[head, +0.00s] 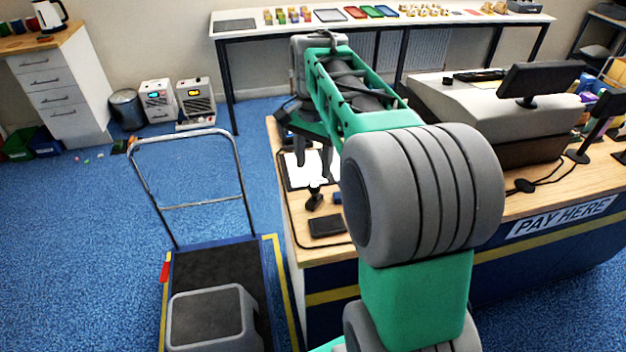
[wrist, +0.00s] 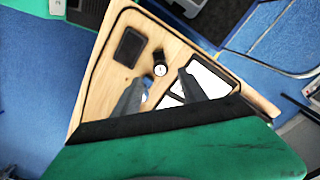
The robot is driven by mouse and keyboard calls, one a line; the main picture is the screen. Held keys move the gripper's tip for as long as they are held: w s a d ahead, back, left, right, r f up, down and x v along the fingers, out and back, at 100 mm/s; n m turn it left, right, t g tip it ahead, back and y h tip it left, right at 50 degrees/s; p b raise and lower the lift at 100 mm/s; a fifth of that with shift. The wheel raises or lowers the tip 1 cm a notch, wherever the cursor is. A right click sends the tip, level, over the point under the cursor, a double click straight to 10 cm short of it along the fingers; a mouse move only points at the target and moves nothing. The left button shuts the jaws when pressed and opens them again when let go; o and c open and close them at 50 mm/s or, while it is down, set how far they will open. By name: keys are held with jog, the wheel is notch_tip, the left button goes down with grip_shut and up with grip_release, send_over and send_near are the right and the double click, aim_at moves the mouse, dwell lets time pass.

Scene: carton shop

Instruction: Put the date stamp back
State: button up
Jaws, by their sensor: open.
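What looks like the date stamp (head: 314,198), a small black upright piece with a dark handle, stands on the wooden counter. In the wrist view the stamp (wrist: 159,57) shows from above with a round white mark. A flat black pad (head: 326,226) lies close by, on the near side; it also shows in the wrist view (wrist: 129,46). My gripper (head: 313,168) points down over the counter, open and empty. In the wrist view its fingertips (wrist: 159,78) lie on either side of the stamp's line, apart from it. Contact with the counter is hidden.
A white sheet in a dark frame (head: 293,172) lies behind the stamp. A small blue item (head: 337,198) sits right of the stamp. The till machine (head: 470,105) and a monitor (head: 540,80) fill the counter's right. A trolley (head: 205,260) with a grey step stands at left.

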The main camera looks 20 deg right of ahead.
jog(key=shift+s+a+r, duration=0.1)
jog(key=shift+r, duration=0.2)
jog(key=s+a+f+n+t, duration=0.1)
jog(key=s+a+f+n, duration=0.2)
jog(key=s+a+n, duration=0.2)
jog(key=s+a+f+n+t, duration=0.2)
jog(key=s+a+f+n, duration=0.2)
jog(key=s+n, duration=0.2)
jog(key=s, duration=0.2)
jog(key=shift+s+a, duration=0.4)
jog(key=shift+f, duration=0.1)
